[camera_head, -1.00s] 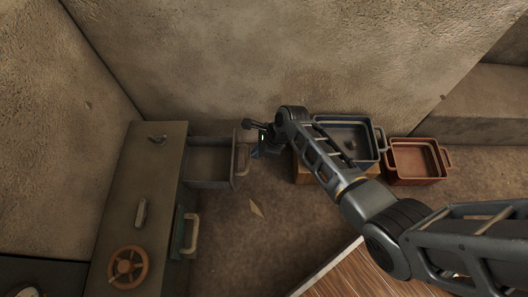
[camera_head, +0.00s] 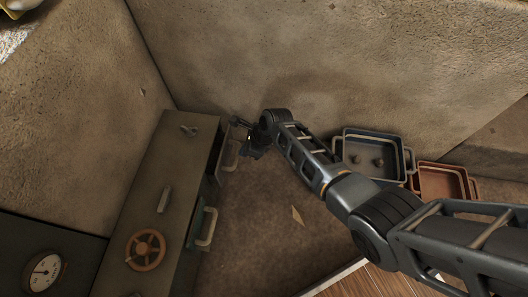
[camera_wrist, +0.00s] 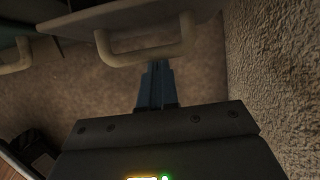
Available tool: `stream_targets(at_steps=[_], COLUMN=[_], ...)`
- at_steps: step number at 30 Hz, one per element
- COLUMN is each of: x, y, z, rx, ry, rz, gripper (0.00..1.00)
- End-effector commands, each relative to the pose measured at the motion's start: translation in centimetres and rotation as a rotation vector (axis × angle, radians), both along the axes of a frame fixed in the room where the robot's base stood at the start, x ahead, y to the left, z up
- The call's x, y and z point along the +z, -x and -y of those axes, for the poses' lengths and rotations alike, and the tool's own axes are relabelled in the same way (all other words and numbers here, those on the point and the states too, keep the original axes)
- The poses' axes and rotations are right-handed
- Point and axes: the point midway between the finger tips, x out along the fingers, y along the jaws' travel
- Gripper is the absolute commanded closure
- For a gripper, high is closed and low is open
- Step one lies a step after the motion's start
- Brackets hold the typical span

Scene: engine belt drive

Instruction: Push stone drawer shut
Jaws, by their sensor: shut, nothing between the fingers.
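The stone drawer (camera_head: 221,152) is in the upper part of the cabinet's right side. It stands only slightly out, with its pale handle (camera_head: 233,157) facing right. In the wrist view its front (camera_wrist: 150,16) and handle (camera_wrist: 146,54) are at the top.
The cabinet (camera_head: 160,205) carries an orange handwheel (camera_head: 145,250). A second, greenish drawer (camera_head: 197,222) with a pale handle sits nearer on the same side. A blue-grey bin (camera_head: 372,143) and a red bin (camera_head: 440,181) stand at right. Floor between is mostly clear.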

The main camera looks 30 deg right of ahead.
Motion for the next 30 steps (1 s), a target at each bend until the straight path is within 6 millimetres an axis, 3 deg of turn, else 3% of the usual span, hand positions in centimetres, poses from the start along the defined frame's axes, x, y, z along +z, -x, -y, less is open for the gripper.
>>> stream_targets(at_steps=[4, 13, 23, 30], x=[-0.2, -0.2, -0.1, -0.4], y=[-1.3, -2.0, -2.0, -0.3], z=[-1.9, -3.0, -3.1, -0.7], rx=[0.003, 0.0, 0.003, -0.001], ry=[0.001, -0.001, -0.002, -0.001], rz=[-0.002, -0.001, 0.003, -0.004], gripper=[1.0, 1.0, 1.0, 1.0])
